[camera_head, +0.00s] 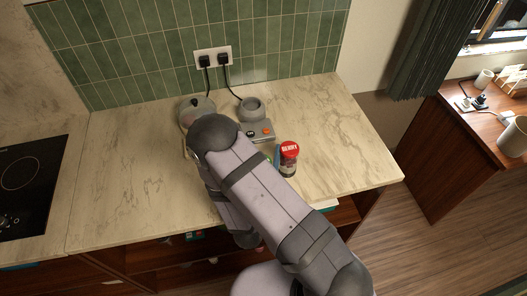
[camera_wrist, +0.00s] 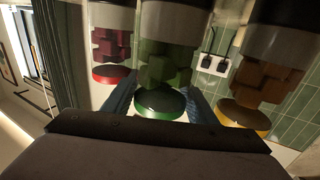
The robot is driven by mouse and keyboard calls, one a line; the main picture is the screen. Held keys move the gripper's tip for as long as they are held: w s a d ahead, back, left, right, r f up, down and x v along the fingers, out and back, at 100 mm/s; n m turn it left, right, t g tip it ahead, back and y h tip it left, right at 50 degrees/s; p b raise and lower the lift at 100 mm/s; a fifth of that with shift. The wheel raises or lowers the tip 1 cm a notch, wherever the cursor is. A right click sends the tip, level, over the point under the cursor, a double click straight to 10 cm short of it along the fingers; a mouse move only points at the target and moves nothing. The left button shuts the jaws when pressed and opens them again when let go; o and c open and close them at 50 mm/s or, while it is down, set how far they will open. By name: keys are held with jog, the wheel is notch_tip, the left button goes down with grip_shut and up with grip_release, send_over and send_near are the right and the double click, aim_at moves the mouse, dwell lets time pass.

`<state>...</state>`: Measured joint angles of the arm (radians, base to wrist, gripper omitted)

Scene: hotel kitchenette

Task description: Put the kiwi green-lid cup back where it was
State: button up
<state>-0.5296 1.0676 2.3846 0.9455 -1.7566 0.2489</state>
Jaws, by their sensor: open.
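The kiwi green-lid cup shows in the wrist view as a clear cup with green chunks and a green-rimmed dark lid (camera_wrist: 160,102). My gripper (camera_wrist: 162,88) is open, with one blue finger on each side of this cup. Whether the fingers touch it, I cannot tell. In the head view my arm hides most of the gripper and nearly all of the green-lid cup. A red-lid cup (camera_wrist: 110,74) with dark red chunks is on its left in the wrist view. A yellow-lid cup (camera_wrist: 243,112) with orange-brown chunks is on its right.
In the head view, the red-lid cup (camera_head: 289,157) stands on the marble counter (camera_head: 340,130) right of my arm. A grey appliance (camera_head: 262,130) with an orange button and a round grey holder (camera_head: 251,108) stand behind. The counter's left half is mostly clear, beside a black cooktop (camera_head: 28,185).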

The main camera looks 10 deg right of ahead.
jog(key=shift+s+a+f+b, duration=0.1)
jog(key=shift+s+a+b, duration=0.2)
jog(key=shift+s+b, duration=0.25)
jog(key=b+v, duration=0.1)
jog(key=v, duration=0.1)
jog(key=shift+s+a, duration=0.15)
jog(key=shift+s, duration=0.15)
jog(key=shift+b+v, duration=0.3)
jog(key=shift+v, duration=0.5)
